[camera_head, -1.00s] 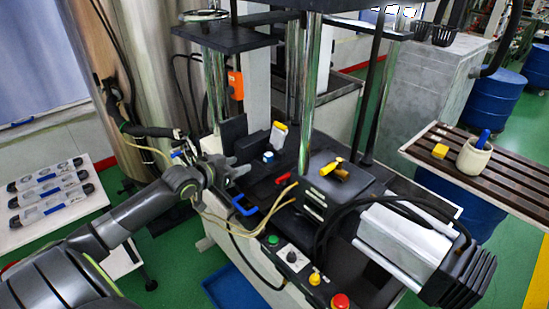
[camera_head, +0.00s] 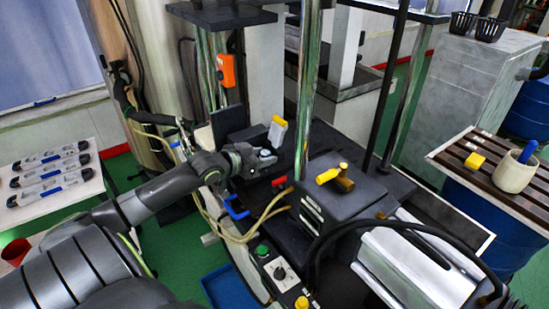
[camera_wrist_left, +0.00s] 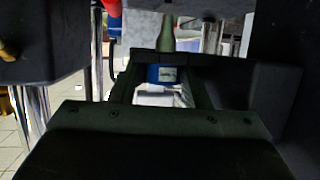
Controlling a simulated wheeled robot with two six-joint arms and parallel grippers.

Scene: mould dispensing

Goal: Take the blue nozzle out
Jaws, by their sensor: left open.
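The blue nozzle (camera_head: 265,153) is a small piece with a white top on the dark machine bed, largely covered by my gripper in the head view. In the left wrist view the blue nozzle (camera_wrist_left: 158,73) shows as a blue band with a white part, framed between the fingers. My left gripper (camera_head: 256,160) is open, with its fingers on either side of the nozzle. The left gripper also shows in the left wrist view (camera_wrist_left: 160,88). I cannot tell whether the fingers touch the nozzle. My right gripper is not in view.
A yellow-and-white handle (camera_head: 277,132) stands close behind the nozzle. A black block (camera_head: 336,207) with a yellow handle (camera_head: 328,175) lies to the right. Chrome columns (camera_head: 305,90) rise nearby. A blue handle (camera_head: 236,209) and yellow hoses (camera_head: 240,238) are in front.

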